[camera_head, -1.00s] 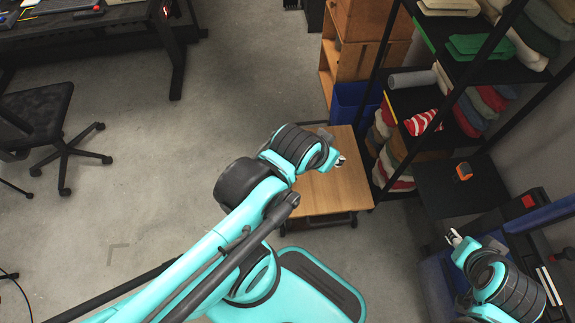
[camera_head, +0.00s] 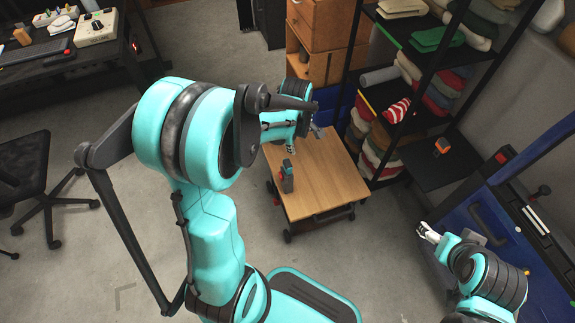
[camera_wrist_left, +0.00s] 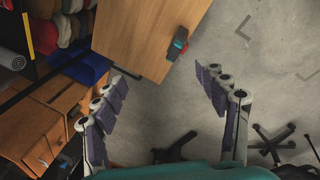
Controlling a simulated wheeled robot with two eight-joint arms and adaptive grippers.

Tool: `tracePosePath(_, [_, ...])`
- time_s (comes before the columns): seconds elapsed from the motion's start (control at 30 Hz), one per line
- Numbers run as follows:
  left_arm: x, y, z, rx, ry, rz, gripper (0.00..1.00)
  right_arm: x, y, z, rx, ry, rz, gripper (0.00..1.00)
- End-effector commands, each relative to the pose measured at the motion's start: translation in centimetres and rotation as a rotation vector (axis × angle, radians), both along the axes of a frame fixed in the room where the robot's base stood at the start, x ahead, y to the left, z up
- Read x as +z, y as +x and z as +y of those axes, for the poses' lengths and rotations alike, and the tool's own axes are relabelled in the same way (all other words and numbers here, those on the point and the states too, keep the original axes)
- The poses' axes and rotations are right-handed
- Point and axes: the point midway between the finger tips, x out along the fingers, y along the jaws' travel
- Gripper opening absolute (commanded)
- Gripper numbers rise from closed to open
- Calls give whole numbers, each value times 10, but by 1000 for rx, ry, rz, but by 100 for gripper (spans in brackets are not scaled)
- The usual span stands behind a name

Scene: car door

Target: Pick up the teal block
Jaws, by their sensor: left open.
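I cannot make out a plain teal block. A small dark device (camera_head: 287,176) with orange and teal-looking parts stands near the left edge of the wooden cart top (camera_head: 328,183). It also shows in the left wrist view (camera_wrist_left: 177,44), dark with red and teal patches, at the edge of the wood. My left gripper (camera_head: 304,140) is open and empty above the far part of the cart top, beyond the device in the head view. In the left wrist view its fingers (camera_wrist_left: 160,84) are spread wide, with the device beyond them. My right gripper (camera_head: 430,232) is at the lower right, away from the cart.
A black shelf rack (camera_head: 448,90) with folded cloths stands right of the cart. An orange and dark item (camera_head: 441,147) sits on a low black surface. A wooden cabinet (camera_head: 326,28) stands behind; open floor lies left.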

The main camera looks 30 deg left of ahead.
Motion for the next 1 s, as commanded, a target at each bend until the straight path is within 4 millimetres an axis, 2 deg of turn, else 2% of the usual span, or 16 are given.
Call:
tracePosePath(0.03, [-17,11,11,109,-25,24,72,6,0,0,0,0,0,77])
tracePosePath(0.13, [-55,23,30,344,-74,72,72,11,0,0,0,0,0,77])
tracePosePath(0.3, [-116,28,53,669,-122,138,72,18,0,0,0,0,0,77])
tracePosePath(0.4, [-141,27,61,796,-135,163,72,20,0,0,0,0,0,77])
tracePosePath(0.6, [-168,24,66,898,-144,182,72,18,0,0,0,0,0,77])
tracePosePath(0.87, [-196,25,64,900,-143,182,72,6,0,0,0,0,0,77])
tracePosePath(1.0, [-216,26,62,900,-143,182,72,-6,0,0,0,0,0,77])
